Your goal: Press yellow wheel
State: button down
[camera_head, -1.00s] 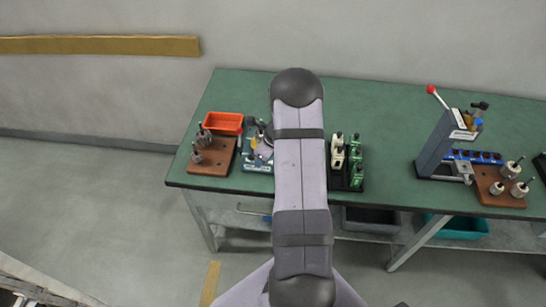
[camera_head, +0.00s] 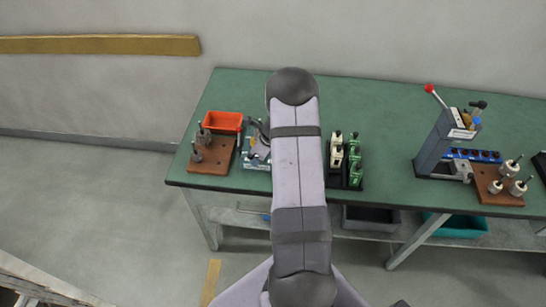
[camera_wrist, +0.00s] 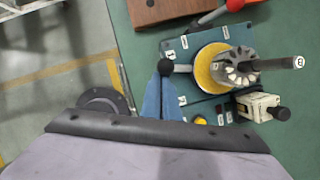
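In the wrist view a yellow wheel (camera_wrist: 203,66) lies on a blue-green base plate (camera_wrist: 176,47) with white labels. A grey slotted metal part (camera_wrist: 235,67) covers its right side. A grey rod with a black ball knob (camera_wrist: 165,67) reaches out from the wheel's left. In the head view the winding fixture (camera_head: 256,160) stands at the left of the bench, partly hidden by my arm. Any contact with the wheel cannot be seen.
An orange bin (camera_head: 222,121) and a brown board (camera_head: 211,160) with metal parts stand left of the fixture. A black rack (camera_head: 346,177) of green and cream parts is to the right. A red-knobbed press (camera_head: 440,140) stands farther right. The green bench (camera_head: 385,120) between is clear.

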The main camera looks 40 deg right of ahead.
jog(key=shift+w+r, duration=0.1)
jog(key=shift+s+d, duration=0.15)
jog(key=shift+s, duration=0.35)
jog(key=s+d+r+b, duration=0.2)
jog(key=s+r, duration=0.4)
jog(key=r, duration=0.3)
jog(key=shift+s+r+b, duration=0.15)
jog(key=shift+r+b, duration=0.1)
jog(key=shift+b, duration=0.05)
